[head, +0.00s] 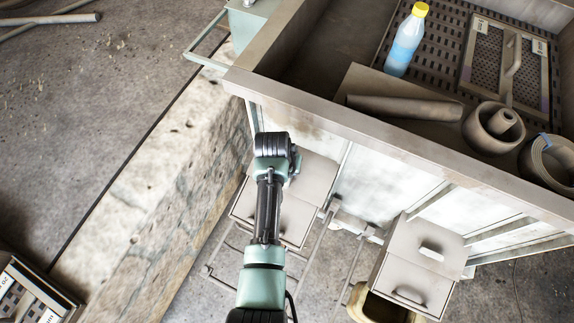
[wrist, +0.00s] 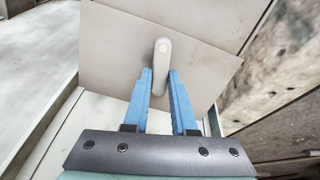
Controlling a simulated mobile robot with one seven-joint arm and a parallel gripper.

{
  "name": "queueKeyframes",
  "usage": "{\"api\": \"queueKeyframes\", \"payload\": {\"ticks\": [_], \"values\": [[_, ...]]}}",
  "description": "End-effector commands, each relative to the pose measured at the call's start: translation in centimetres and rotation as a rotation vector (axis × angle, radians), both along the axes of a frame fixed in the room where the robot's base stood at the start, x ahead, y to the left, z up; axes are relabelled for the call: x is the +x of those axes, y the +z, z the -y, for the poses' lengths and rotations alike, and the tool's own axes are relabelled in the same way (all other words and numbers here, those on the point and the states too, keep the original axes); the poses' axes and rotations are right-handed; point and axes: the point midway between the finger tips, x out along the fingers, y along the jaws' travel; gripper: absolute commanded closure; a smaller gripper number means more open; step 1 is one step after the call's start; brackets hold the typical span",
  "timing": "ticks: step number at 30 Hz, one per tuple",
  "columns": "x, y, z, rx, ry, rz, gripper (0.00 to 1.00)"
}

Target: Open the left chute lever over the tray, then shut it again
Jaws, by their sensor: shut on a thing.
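The left chute (head: 318,180) is a grey metal box on the front of the bench, partly covered by my arm in the head view. In the wrist view, its flat plate (wrist: 110,50) fills the upper middle, with a rounded grey lever (wrist: 161,52) standing out of it. My gripper (wrist: 160,74) has its blue fingers on either side of the lever's lower end and is shut on it. In the head view my fingers and the lever are hidden behind my wrist. I cannot tell which container is the tray.
A second grey chute (head: 412,268) stands to the right, above a yellowish container (head: 375,308). Thin metal frames (head: 318,262) stand out below. The bench top (head: 330,118) holds a bottle (head: 405,42), rolls and a mesh panel. A stone wall (head: 190,170) runs close on the left.

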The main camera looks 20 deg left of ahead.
Motion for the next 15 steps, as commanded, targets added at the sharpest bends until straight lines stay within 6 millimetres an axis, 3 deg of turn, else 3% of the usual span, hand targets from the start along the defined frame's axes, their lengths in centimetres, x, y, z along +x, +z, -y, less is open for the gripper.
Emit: {"api": "queueKeyframes", "payload": {"ticks": [15], "values": [[0.11,0.12,0.04,0.027,-0.088,0.004,1.00]]}}
